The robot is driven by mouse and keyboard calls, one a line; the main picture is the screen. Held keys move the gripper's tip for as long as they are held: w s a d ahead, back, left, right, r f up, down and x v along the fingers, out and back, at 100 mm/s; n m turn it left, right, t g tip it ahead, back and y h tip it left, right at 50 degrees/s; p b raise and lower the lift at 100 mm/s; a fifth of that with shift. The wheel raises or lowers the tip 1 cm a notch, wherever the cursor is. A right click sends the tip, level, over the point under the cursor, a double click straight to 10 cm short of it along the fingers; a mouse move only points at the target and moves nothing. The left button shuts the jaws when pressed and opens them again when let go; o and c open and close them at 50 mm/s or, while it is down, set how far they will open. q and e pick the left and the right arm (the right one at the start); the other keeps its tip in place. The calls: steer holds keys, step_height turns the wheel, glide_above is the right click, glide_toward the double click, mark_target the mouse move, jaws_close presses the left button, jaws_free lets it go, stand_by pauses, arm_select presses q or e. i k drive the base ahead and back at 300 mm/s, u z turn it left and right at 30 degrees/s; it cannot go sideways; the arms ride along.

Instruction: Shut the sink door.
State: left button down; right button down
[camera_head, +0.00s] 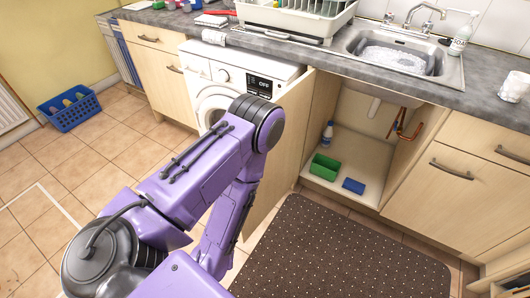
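The sink door (283,150) is a light wood panel. It stands wide open at the left side of the sink cabinet, sticking out into the room beside the washing machine. The sink cabinet (345,140) under the sink is open to view. My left arm, purple, comes in from the lower left, bends near the washing machine and folds back down, covering part of the door's lower left. Its gripper is not visible, and I cannot tell whether the arm touches the door. My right gripper is not in view.
Inside the cabinet are a green box (325,167), a blue sponge-like block (353,186), a bottle (327,134) and a copper pipe (403,125). A dark dotted mat (340,255) lies in front. The washing machine (235,75) stands left; a blue basket (72,108) sits far left.

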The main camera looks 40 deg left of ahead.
mark_target(283, 167)
steer(key=z, duration=3.15)
steer(key=k, duration=2.25)
steer(key=u, duration=2.4)
steer(key=i, duration=0.5)
steer(key=u, duration=0.2)
steer(key=k, duration=0.65)
steer(key=z, duration=0.4)
